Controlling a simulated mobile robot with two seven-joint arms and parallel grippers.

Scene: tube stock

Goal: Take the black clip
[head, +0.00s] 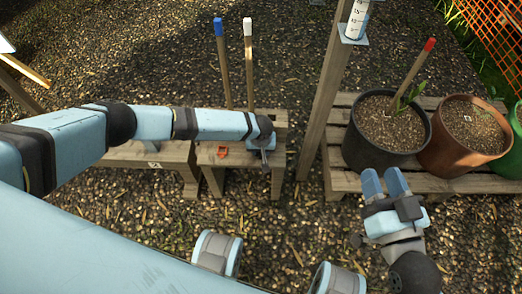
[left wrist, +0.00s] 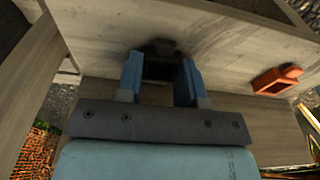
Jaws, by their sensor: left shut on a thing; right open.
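The black clip (left wrist: 162,48) is in the left wrist view, at the wooden bench top, between the two blue fingers of my left gripper (left wrist: 160,76). The gripper is shut on it. In the head view my left gripper (head: 263,143) is low over the right end of the low bench, and the wrist hides the clip. An orange clip (head: 222,152) lies on the bench to its left; it also shows in the left wrist view (left wrist: 277,80). My right gripper (head: 385,184) is open and empty, in front of the slatted bench.
Two stakes, blue-tipped (head: 221,60) and white-tipped (head: 249,60), rise behind the low bench (head: 215,182). A wooden post (head: 328,90) stands to its right. A black pot (head: 360,158) and a terracotta pot (head: 450,158) stand on the slatted bench (head: 343,181). Gravel between the benches is clear.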

